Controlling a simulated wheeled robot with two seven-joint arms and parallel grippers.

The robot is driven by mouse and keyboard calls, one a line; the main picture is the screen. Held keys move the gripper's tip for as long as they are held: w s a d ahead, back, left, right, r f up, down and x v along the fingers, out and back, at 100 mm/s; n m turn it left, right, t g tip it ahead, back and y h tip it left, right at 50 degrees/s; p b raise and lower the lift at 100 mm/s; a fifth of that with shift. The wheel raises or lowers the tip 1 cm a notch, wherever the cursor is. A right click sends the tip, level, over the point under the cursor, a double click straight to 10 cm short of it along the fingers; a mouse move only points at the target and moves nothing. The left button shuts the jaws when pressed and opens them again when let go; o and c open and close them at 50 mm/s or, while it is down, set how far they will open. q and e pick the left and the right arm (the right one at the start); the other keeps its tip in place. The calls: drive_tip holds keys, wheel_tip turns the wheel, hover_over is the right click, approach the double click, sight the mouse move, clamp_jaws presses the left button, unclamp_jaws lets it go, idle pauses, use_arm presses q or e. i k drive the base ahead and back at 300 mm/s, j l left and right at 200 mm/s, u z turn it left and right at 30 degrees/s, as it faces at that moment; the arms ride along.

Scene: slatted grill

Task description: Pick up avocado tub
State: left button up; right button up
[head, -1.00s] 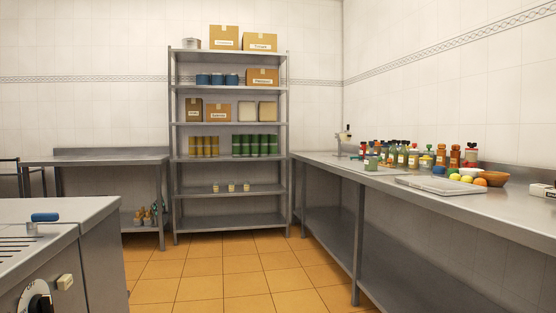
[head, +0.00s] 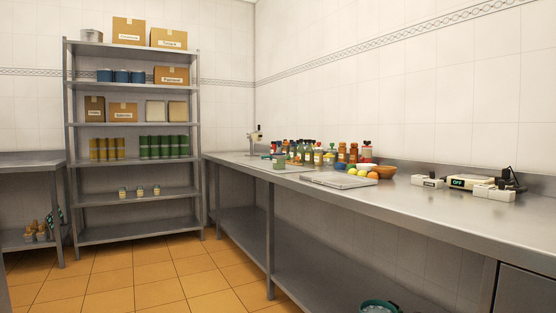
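I cannot make out for certain which thing is the avocado tub. A small greenish container (head: 279,165) stands on the right-hand counter in front of a group of bottles, its label too small to read. Several small light-coloured jars (head: 140,191) stand on a lower level of the shelf rack, also too small to identify. Neither of my grippers shows in the head view.
A shelf rack (head: 133,129) stands at the back. The tiled floor (head: 150,285) is open between them.

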sight(279, 158)
drive_tip(key=i+j+u, duration=0.1)
drive_tip(key=u, duration=0.8)
drive_tip(key=i, duration=4.85)
drive_tip(key=i+z, duration=0.25)
drive_tip(key=z, duration=0.15)
drive_tip(key=i+j+z, duration=0.15)
drive_tip(key=z, duration=0.25)
drive_tip(key=i+j+z, duration=0.2)
drive_tip(key=z, duration=0.15)
drive_tip(key=i+j+z, duration=0.25)
drive_tip(key=z, duration=0.15)
